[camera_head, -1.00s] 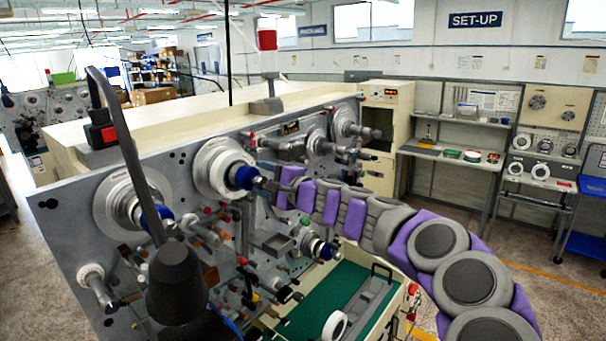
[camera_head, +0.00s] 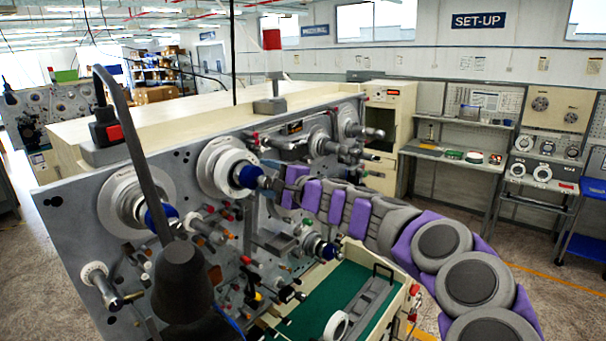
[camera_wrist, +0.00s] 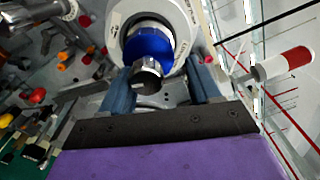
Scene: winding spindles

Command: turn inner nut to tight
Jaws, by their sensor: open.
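A large grey-white disc spindle (camera_head: 212,165) stands out from the machine's front panel, with a blue collar (camera_head: 248,176) and a metal end. My gripper (camera_head: 268,183) is at the end of this spindle, coming from the right. In the wrist view, my gripper (camera_wrist: 162,88) is open. Its two blue-grey fingers straddle the metal knob (camera_wrist: 147,74) in front of the blue collar (camera_wrist: 149,46). I see gaps between the fingers and the knob; any contact is unclear. Which part is the inner nut is not marked.
A similar spindle with a blue collar (camera_head: 160,217) is at the left, and another blue collar (camera_head: 328,251) is below right. A black lamp (camera_head: 182,280) stands in front of the panel. Several small knobs and rollers crowd the panel. A green bed (camera_head: 318,296) lies below.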

